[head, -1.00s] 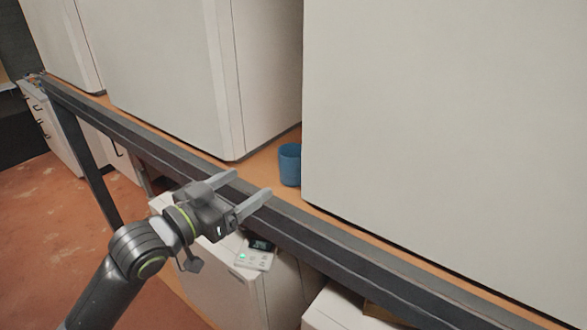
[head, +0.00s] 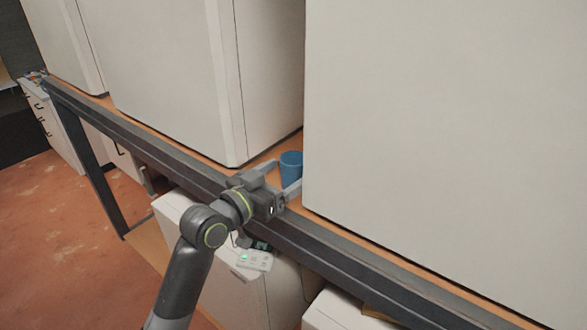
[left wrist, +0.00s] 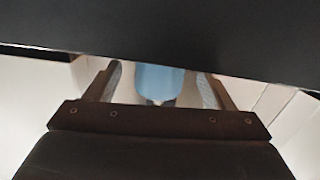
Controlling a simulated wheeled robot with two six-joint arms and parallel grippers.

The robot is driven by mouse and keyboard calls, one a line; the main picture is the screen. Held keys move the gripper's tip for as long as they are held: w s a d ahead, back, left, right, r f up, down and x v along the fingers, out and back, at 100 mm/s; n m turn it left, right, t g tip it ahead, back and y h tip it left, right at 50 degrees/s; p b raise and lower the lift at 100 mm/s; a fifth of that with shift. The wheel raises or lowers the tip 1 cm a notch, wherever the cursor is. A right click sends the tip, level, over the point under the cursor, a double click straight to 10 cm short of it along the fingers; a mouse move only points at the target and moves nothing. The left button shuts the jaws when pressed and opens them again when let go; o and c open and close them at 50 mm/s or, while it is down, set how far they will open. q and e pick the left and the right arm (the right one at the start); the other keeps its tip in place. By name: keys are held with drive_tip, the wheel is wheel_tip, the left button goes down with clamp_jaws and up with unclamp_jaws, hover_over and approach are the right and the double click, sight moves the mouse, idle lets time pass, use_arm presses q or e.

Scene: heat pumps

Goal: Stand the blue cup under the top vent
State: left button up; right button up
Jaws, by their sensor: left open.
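The blue cup (head: 291,165) stands upright on the orange shelf, in the gap between two large white units. My left gripper (head: 282,175) is open at the shelf's front edge. Its fingers point at the cup, and the cup's lower part is partly hidden behind the gripper. In the left wrist view the cup (left wrist: 158,80) shows as a light blue shape between the two open fingers (left wrist: 158,88), with space on either side. A dark band hides the top of that view. No vent can be made out. My right gripper is not in view.
The large white units (head: 440,110) and (head: 170,80) close off both sides of the gap. A dark metal rail (head: 330,250) runs along the shelf front. Below it are a white box (head: 235,280) and a small panel with a green light (head: 252,260).

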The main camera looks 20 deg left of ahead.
use_arm(q)
drive_tip(key=shift+x, duration=1)
